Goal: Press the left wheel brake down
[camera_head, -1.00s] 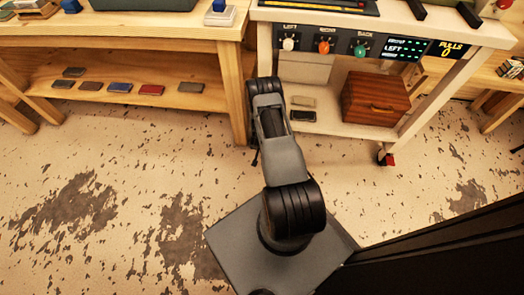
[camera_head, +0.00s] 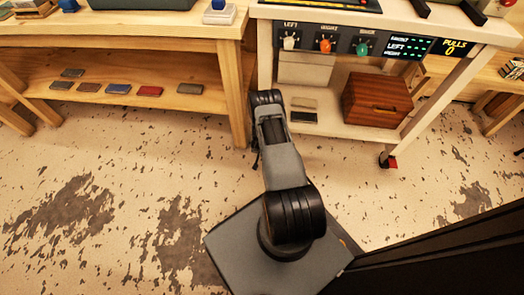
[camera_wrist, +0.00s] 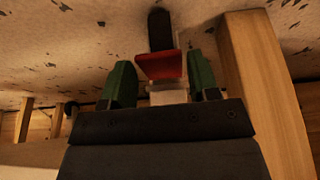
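In the wrist view a red brake lever (camera_wrist: 161,66) sits at a black wheel (camera_wrist: 160,29), with a pale caster mount (camera_wrist: 169,96) below it in the picture. My gripper (camera_wrist: 162,75) has two green fingers, spread apart with the red lever showing between their tips. I cannot tell whether either finger touches it. In the head view my arm hides this wheel and my gripper. The cart's other wheel (camera_head: 385,161), with its own red brake, shows at the right leg.
The white cart (camera_head: 345,131) carries a wooden box (camera_head: 377,99) on its lower shelf and dials on its front. A wooden table (camera_head: 237,95) stands close on the left. A wooden post (camera_wrist: 262,90) rises close beside my gripper in the wrist view. Open floor lies in front.

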